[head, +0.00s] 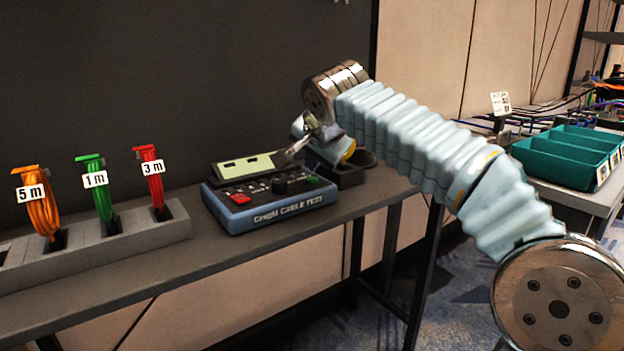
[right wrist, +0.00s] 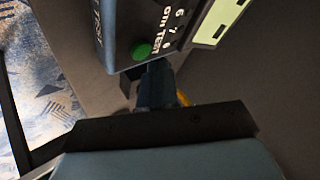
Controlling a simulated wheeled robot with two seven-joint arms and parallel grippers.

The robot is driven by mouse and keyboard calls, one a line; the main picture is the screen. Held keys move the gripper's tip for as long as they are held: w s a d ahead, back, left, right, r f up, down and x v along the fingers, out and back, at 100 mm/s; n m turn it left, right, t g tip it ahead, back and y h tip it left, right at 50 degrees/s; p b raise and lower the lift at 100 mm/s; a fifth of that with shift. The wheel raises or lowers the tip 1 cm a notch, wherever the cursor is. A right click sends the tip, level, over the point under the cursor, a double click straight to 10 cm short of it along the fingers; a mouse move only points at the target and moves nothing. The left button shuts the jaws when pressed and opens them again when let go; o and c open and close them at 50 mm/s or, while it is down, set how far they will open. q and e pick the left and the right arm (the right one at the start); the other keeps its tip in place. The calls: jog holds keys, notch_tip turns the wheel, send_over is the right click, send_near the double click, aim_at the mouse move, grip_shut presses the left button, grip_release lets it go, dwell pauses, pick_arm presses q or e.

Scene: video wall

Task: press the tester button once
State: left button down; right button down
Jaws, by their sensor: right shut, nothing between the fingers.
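The cable tester (head: 262,216) is a blue-black box on the grey shelf, with a pale screen (head: 247,168), a red button (head: 240,198), a dark knob and a green button (head: 313,181) at its right end. In the right wrist view the green button (right wrist: 141,51) shows near the tester's edge. My right gripper (head: 292,151) is shut and empty, angled down over the tester's right rear part. Its fingertips (right wrist: 157,68) appear close to the green button in the wrist view; I cannot tell whether they touch the tester. My left gripper is not in view.
A grey rack (head: 120,241) left of the tester holds orange, green and red cable coils labelled 5 m, 1 m and 3 m. A dark block (head: 343,176) stands right of the tester. Teal bins (head: 565,160) sit on a table at the right. A dark wall rises behind.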

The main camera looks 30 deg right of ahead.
aim_at(314, 181)
jog(key=shift+f, duration=0.15)
dwell(0.3)
jog(key=shift+f+b, duration=0.3)
jog(key=shift+f+b, duration=0.35)
jog(key=shift+f, duration=0.05)
dwell(0.5)
jog(key=shift+r, duration=0.1)
jog(key=shift+r+p, duration=0.75)
jog(key=shift+p, duration=0.1)
notch_tip(314, 181, up, 5)
jog(key=p, duration=0.4)
jog(key=shift+p, duration=0.4)
dwell(0.4)
